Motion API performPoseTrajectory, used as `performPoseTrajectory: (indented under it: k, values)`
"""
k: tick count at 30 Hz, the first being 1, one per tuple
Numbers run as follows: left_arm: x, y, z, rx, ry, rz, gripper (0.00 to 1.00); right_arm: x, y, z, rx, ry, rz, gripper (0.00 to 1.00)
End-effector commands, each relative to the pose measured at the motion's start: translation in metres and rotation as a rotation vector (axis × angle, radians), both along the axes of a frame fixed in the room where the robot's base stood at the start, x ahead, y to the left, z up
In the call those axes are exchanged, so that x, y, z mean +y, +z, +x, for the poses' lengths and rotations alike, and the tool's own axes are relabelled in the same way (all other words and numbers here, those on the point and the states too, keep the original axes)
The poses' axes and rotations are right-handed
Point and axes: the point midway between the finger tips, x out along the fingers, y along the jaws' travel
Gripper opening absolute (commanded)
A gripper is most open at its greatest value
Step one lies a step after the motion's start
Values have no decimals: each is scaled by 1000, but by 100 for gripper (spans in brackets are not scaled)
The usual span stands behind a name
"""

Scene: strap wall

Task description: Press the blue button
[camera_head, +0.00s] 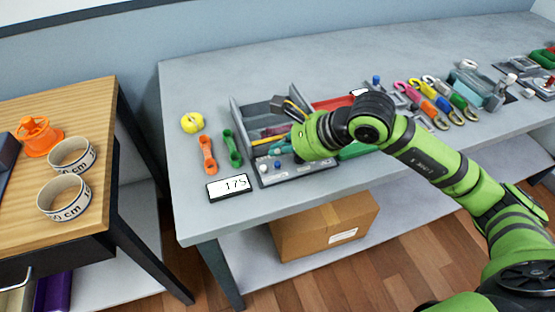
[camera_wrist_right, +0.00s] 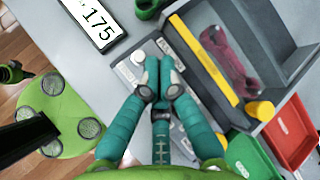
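A grey panel (camera_head: 310,168) at the front of the table carries small knobs. The blue button (camera_head: 277,165) is on its left part, to the right of a white knob (camera_head: 264,168). My right arm reaches over the panel from the right, with the hand just above and behind the button. In the wrist view my right gripper (camera_wrist_right: 161,65) has its teal fingers together, empty, over the panel; a white knob (camera_wrist_right: 137,58) shows beside the tips. I cannot make out the blue button there; the fingers may hide it. Contact cannot be told. My left gripper is not in view.
A white display reading 175 (camera_head: 229,186) lies left of the panel. A divided grey bin (camera_wrist_right: 285,70) stands beside the gripper. The table's front-left corner is clear.

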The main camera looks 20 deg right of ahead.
Motion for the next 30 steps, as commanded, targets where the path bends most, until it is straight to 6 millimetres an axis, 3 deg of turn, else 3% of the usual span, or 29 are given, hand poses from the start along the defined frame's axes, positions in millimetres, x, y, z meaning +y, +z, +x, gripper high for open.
performPoseTrajectory:
  k: [10,30]
  values:
    - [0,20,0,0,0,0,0,0,37,0,-1,-1,0,0]
    - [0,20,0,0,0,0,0,0,38,0,0,-1,1,0]
